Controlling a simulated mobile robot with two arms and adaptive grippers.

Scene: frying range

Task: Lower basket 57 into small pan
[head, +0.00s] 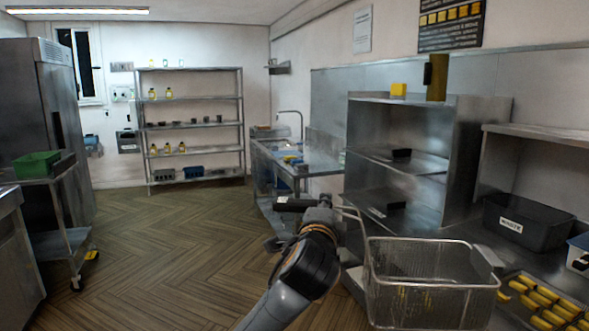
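A wire-mesh basket (430,285) with a long handle is at the lower right in the head view. No number can be read on it. Its wire handle runs left to a black grip (295,204). One arm of mine comes up from the bottom, left of centre, and I take it as the left. Its gripper (322,212) is at the handle and appears shut on it; the fingers are small and partly hidden. The basket looks level, and I cannot tell whether it touches anything below. My other gripper is not in view. I cannot make out a small pan.
A tray of yellow pieces (545,305) lies right of the basket. A dark labelled bin (527,222) stands behind it on the steel counter. A steel shelf unit (400,150) rises behind the basket. A cart with a green bin (37,165) is at left. The floor between is open.

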